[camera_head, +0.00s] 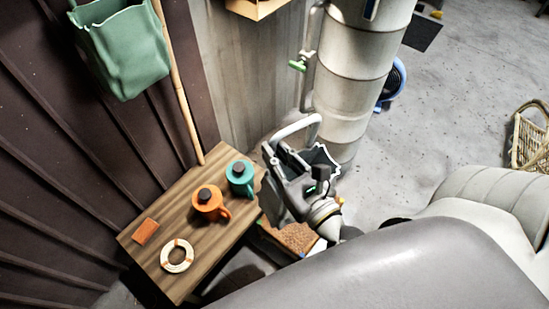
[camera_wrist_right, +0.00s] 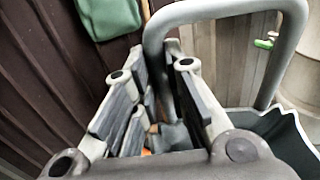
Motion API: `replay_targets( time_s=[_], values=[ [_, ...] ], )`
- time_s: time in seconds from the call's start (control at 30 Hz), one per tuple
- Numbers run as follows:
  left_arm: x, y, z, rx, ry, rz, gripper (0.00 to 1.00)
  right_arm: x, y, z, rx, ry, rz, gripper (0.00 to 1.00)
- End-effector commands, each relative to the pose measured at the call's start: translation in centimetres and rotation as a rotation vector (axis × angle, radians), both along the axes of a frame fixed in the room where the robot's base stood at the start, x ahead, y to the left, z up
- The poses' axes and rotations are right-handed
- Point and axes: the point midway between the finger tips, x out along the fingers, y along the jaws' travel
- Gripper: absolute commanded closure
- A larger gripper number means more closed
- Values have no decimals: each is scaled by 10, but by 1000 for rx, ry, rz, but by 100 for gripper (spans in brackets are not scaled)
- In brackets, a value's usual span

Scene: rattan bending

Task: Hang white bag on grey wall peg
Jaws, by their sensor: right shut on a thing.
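My right gripper (camera_head: 284,166) is in the middle of the head view, by the right end of the wooden table. It is shut on the white bag (camera_head: 322,158), which looks pale grey with a dark inside. The bag's handle loop (camera_head: 296,127) stands up above the gripper. In the right wrist view the handle (camera_wrist_right: 225,11) arches over the fingers (camera_wrist_right: 155,95), and the bag's open rim (camera_wrist_right: 280,118) shows at the right. The fingers hide part of the bag. I cannot make out a grey wall peg in either view. My left gripper is not in view.
A green bag (camera_head: 122,46) hangs at the dark ribbed wall (camera_head: 60,120), beside a wooden pole (camera_head: 178,85). The table (camera_head: 165,278) bears an orange mug (camera_head: 211,205), a teal mug (camera_head: 241,180), a ring (camera_head: 177,257) and an orange block (camera_head: 146,231). A pale cylinder (camera_head: 350,70) stands behind the gripper.

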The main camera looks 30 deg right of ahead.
Motion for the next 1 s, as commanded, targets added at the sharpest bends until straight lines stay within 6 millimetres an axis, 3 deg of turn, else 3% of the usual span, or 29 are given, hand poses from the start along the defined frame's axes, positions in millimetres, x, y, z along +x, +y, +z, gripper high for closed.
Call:
replay_targets(
  time_s=[0.1,0.17,0.3,0.4,1.0],
  values=[
    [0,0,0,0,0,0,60,3,-5,3,6,-1,-77,100],
    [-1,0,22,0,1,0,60,2,-5,25,-1,-1,-66,100],
    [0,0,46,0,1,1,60,2,-4,49,-1,-1,-64,100],
    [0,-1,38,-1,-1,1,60,-1,0,37,-10,10,12,100],
    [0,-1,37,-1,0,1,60,-17,18,21,-21,64,370,100]
  ],
)
